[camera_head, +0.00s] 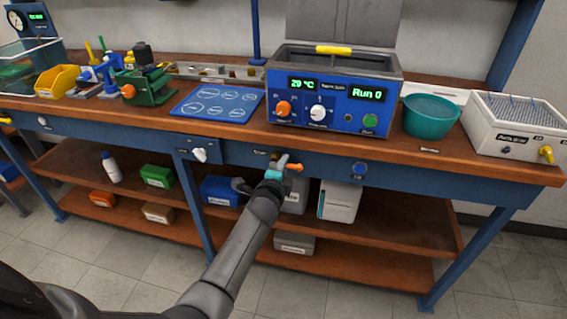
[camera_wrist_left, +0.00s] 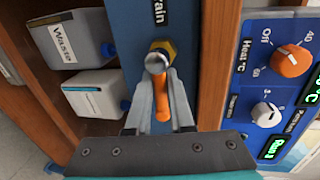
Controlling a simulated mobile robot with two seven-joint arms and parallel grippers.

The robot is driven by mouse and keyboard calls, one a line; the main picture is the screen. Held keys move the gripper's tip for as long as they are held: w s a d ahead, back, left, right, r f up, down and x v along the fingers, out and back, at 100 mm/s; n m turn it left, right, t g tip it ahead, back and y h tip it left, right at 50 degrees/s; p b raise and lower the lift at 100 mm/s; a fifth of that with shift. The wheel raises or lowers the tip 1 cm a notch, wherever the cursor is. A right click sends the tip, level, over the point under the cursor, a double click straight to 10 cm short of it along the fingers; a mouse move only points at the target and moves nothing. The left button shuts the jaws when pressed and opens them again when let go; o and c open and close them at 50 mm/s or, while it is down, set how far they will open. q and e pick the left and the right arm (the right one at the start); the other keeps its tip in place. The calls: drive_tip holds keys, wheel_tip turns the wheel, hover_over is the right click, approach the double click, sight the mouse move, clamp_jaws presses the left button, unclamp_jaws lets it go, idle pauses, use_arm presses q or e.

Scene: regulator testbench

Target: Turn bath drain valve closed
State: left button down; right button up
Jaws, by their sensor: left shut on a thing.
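The bath drain valve is on the blue front rail below the heated bath unit. In the left wrist view its brass and steel body (camera_wrist_left: 158,58) sits under a label ending in "rain". Its orange lever (camera_wrist_left: 161,104) lies between the fingers of my left gripper (camera_wrist_left: 160,92). In the head view the orange lever (camera_head: 294,167) shows just past my left gripper (camera_head: 279,170), which is shut on it. The gripper hides part of the valve in the head view. My right gripper does not show.
The blue bath unit (camera_head: 325,108) stands on the bench above, with an orange Heat knob (camera_wrist_left: 291,61) and a white knob (camera_wrist_left: 266,114). A teal bowl (camera_head: 430,117) stands to its right. Grey containers, one labelled Waste (camera_wrist_left: 72,40), sit on the shelf below.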

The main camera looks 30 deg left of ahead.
use_arm(q)
drive_tip(key=shift+r, duration=0.1)
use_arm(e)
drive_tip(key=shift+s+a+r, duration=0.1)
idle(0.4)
use_arm(q)
drive_tip(key=c, duration=0.8)
unclamp_jaws()
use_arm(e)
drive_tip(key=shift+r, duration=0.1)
